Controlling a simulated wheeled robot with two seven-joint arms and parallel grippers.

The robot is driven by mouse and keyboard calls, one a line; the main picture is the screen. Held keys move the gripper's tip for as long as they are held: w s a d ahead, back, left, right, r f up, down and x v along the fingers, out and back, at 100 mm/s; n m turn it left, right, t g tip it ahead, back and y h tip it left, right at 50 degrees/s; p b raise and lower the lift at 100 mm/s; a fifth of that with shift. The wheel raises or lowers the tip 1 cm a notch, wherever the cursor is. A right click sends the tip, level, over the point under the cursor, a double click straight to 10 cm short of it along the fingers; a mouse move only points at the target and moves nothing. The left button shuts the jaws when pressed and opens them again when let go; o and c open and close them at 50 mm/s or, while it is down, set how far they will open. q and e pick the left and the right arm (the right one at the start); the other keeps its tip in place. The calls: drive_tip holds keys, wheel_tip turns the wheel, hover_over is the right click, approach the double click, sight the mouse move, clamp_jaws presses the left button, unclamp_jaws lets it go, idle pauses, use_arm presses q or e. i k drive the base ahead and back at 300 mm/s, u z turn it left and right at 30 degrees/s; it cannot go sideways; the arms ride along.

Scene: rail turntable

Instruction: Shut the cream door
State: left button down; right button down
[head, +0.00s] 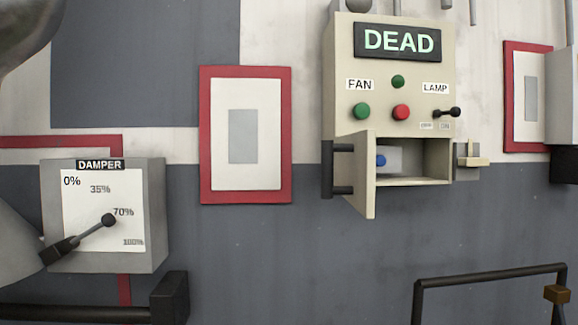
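The cream door (365,185) is at the lower left of the cream control box (346,60). It stands open, swung out towards me from the left side of the box's lower compartment (437,181). A black bar handle (327,170) is on its left-hand face. Inside the compartment a blue knob (381,160) shows on a pale plate. The door partly hides the compartment's left side. Neither of my grippers can be made out in the head view.
A latch-like piece (473,160) sits right of the compartment. The box carries a "DEAD" display (398,41), buttons and a lamp switch (448,112). A damper panel (150,215) is at left, its lever near 70%. A dark rail (490,274) stands at lower right.

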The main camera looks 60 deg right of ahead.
sight(348, 161)
drive_tip(key=z, duration=0.05)
drive_tip(key=i, duration=0.15)
drive_tip(key=z, duration=3.05)
drive_tip(key=i, duration=0.35)
drive_tip(key=u, duration=0.95)
